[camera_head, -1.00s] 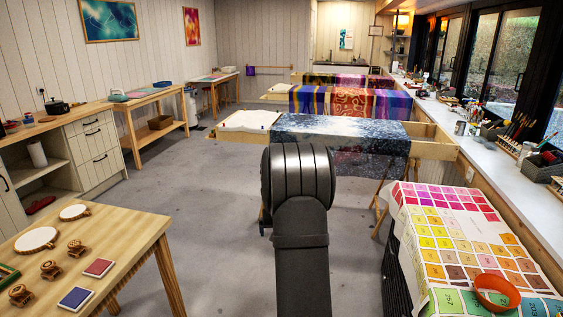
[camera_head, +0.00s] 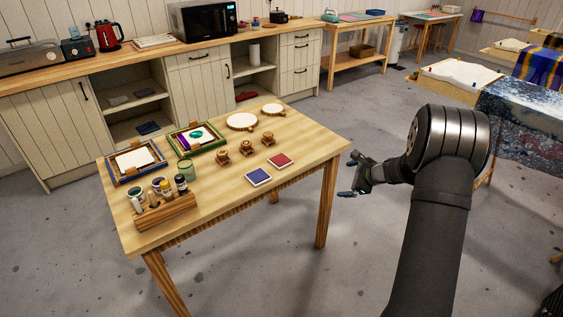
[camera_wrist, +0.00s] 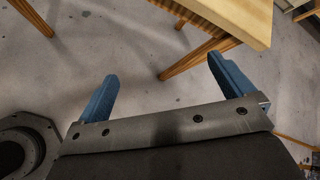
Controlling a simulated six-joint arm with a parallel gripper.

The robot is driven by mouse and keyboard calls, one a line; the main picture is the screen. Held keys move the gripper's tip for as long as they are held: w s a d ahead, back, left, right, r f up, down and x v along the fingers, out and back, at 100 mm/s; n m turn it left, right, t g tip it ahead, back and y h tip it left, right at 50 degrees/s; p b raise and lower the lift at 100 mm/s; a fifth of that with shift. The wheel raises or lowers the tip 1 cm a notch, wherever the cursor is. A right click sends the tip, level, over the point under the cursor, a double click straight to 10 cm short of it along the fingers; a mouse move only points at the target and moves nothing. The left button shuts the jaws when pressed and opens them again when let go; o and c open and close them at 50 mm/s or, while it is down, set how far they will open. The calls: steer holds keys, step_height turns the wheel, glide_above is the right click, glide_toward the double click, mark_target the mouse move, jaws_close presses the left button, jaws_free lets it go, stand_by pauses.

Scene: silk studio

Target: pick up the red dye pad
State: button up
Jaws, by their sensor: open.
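The red dye pad (camera_head: 281,160) is a small flat square with a pale rim. It lies on the wooden table (camera_head: 225,190) near its right edge, up and right of a blue dye pad (camera_head: 258,177). My gripper (camera_head: 352,176) is beyond the table's right edge, over the floor, apart from the pad. In the wrist view my gripper (camera_wrist: 165,85) shows two blue fingers spread wide with nothing between them. That view shows the table's corner and legs above the fingers. The red pad is not in the wrist view.
Round hoops (camera_head: 241,121), framed trays and a wooden bottle rack (camera_head: 163,212) are also on the table. A cabinet counter (camera_head: 150,55) runs behind.

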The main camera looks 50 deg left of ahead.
steer(key=s+a+m+y, duration=0.3)
steer(key=s+a+m, duration=0.35)
steer(key=a, duration=0.25)
steer(key=m, duration=0.1)
glide_toward(283, 161)
steer(key=x, duration=0.2)
steer(key=shift+y, duration=0.3)
steer(key=x, duration=0.4)
steer(key=shift+f, duration=0.3)
steer(key=shift+a+f, duration=0.25)
steer(key=shift+a, duration=0.35)
steer(key=c, duration=1.1)
steer(key=shift+r, duration=0.15)
